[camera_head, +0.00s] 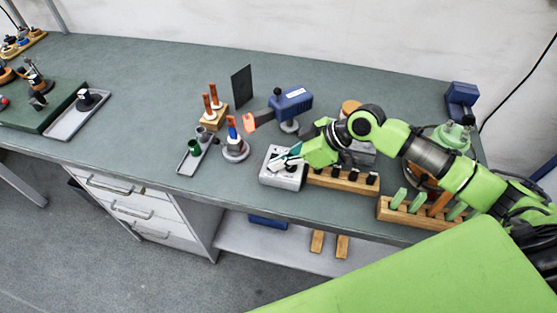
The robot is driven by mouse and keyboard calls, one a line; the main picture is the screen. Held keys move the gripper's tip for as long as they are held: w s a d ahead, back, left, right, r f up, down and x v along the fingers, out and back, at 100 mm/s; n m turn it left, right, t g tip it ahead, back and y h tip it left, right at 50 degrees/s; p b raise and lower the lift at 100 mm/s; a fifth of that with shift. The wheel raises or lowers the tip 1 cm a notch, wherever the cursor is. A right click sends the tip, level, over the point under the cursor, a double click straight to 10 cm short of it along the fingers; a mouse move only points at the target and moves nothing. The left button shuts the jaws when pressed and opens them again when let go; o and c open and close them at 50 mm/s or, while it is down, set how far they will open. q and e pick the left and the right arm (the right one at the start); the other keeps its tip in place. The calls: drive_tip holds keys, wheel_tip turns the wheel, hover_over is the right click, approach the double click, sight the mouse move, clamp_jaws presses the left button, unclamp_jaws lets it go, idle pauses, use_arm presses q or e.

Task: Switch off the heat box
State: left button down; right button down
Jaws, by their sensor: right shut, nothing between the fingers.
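A light grey box (268,179), which looks like the heat box, sits near the front edge of the green bench top. My right arm reaches in from the right, and its gripper (284,159) is over this box. The fingers are shut with nothing between them, and their tips are at or just above the top of the box. I cannot tell whether they touch it. The gripper hides part of the box top, and I cannot make out a switch. My left gripper is out of view.
Left of the box stand a small pot with tools (235,150) and a grey tray (188,166). A blue tool with an orange nozzle (292,102) is behind it. Wooden racks (343,183) stand to its right.

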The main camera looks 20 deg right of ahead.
drive_tip(key=shift+w, duration=0.1)
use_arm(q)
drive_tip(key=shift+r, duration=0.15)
use_arm(e)
drive_tip(key=shift+w+d+r, duration=0.35)
drive_tip(key=shift+w+d, duration=0.05)
drive_tip(key=shift+w, duration=0.15)
